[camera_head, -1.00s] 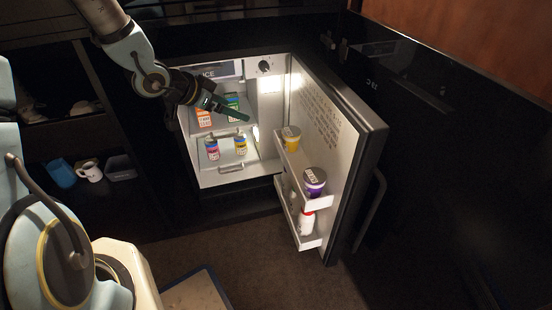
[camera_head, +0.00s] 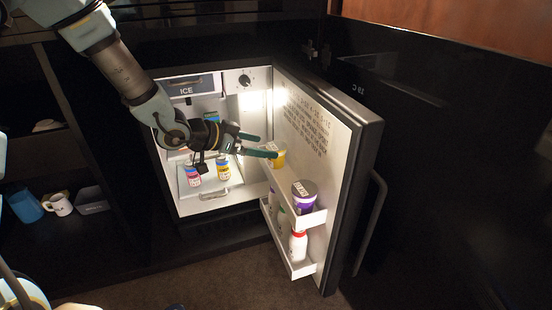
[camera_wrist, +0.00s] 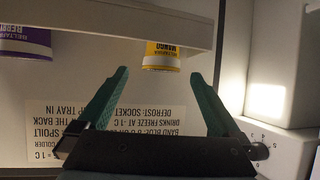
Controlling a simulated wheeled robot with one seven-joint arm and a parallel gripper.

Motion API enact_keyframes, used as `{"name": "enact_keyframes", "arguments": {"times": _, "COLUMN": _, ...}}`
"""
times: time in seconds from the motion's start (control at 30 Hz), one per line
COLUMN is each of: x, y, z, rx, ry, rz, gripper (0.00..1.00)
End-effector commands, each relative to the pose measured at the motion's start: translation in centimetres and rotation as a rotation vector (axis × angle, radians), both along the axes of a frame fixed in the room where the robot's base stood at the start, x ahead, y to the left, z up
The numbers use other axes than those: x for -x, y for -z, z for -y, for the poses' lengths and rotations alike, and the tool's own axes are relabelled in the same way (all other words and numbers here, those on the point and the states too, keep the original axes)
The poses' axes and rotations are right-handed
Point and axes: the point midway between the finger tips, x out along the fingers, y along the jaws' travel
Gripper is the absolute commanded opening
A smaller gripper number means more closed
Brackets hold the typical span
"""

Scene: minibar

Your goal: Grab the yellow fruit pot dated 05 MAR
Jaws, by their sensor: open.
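The yellow pot (camera_head: 279,157) stands in the upper bin of the open fridge door in the head view, partly behind my fingers. In the wrist view its yellow label (camera_wrist: 162,52) reads MANGO, upside down, and the bin's white wall covers part of it. No date can be read on it. My gripper (camera_head: 262,146) is open and empty, its green fingers pointing right at the pot. In the wrist view the fingers of my gripper (camera_wrist: 158,85) stand spread, with the pot ahead between their tips and not touching them.
A purple pot (camera_head: 304,194) stands nearer in the same door bin (camera_head: 312,219). A red-capped bottle (camera_head: 298,245) is in the lower bin. Small cans (camera_head: 223,168) stand inside the fridge. The door panel (camera_head: 300,120) is close beside my fingers.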

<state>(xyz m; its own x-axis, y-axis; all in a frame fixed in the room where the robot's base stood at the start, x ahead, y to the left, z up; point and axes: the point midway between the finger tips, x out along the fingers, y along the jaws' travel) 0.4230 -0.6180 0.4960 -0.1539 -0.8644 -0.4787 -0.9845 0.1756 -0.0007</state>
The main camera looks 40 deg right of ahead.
Motion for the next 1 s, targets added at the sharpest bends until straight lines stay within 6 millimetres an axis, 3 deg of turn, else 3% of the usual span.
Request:
{"name": "enact_keyframes", "arguments": {"times": 0.3, "x": 0.5, "y": 2.2, "z": 3.8, "rx": -0.001, "ry": 0.000, "rz": 0.000, "gripper": 1.00}}
{"name": "enact_keyframes", "arguments": {"times": 0.53, "x": 0.4, "y": 2.1, "z": 3.9, "rx": -0.002, "ry": -0.002, "rz": 0.000, "gripper": 1.00}}
{"name": "enact_keyframes", "arguments": {"times": 1.0, "x": 0.4, "y": 2.1, "z": 3.9, "rx": -0.002, "ry": -0.002, "rz": 0.000, "gripper": 0.47}}
